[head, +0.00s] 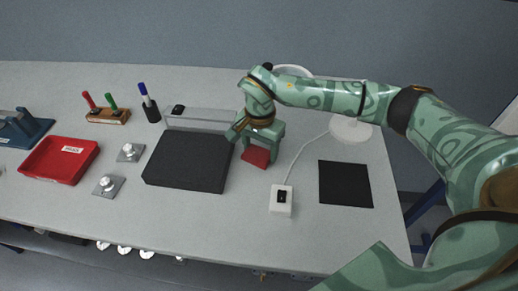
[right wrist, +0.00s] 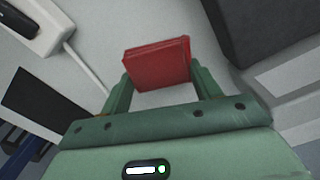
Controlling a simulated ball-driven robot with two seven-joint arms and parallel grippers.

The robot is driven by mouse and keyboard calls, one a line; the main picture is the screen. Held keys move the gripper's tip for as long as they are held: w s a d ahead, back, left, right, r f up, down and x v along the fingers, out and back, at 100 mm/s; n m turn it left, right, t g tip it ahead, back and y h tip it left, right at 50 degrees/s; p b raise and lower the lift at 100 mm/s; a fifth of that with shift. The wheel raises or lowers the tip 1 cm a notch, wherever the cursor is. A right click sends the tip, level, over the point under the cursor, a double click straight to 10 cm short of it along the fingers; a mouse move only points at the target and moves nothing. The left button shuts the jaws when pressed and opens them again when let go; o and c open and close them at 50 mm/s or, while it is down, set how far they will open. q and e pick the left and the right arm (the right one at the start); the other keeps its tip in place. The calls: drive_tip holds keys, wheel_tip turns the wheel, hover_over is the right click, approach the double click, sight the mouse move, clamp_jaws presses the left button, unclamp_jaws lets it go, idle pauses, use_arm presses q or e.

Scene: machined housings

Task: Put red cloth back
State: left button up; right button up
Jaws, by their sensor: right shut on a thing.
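The red cloth (head: 256,157) is a small folded red block in the head view, just right of the black slab. My right gripper (head: 262,146) is over it and shut on it. In the right wrist view the red cloth (right wrist: 157,63) sits between the two green fingers (right wrist: 158,82). The cloth is close to the table top; I cannot tell whether it touches it. A flat black square mat (head: 345,184) lies bare on the right part of the table. My left gripper is not in view.
A black slab (head: 188,161) lies left of the gripper. A white switch box (head: 282,201) with a cable stands in front of it. A red tray (head: 60,160), metal parts (head: 108,186) and pen holders (head: 107,115) are farther left. The table's front middle is clear.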

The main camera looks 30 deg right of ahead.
sight(260, 152)
drive_tip(key=shift+r, duration=0.1)
drive_tip(key=o, duration=1)
wheel_tip(260, 152, up, 12)
drive_tip(key=p, duration=0.3)
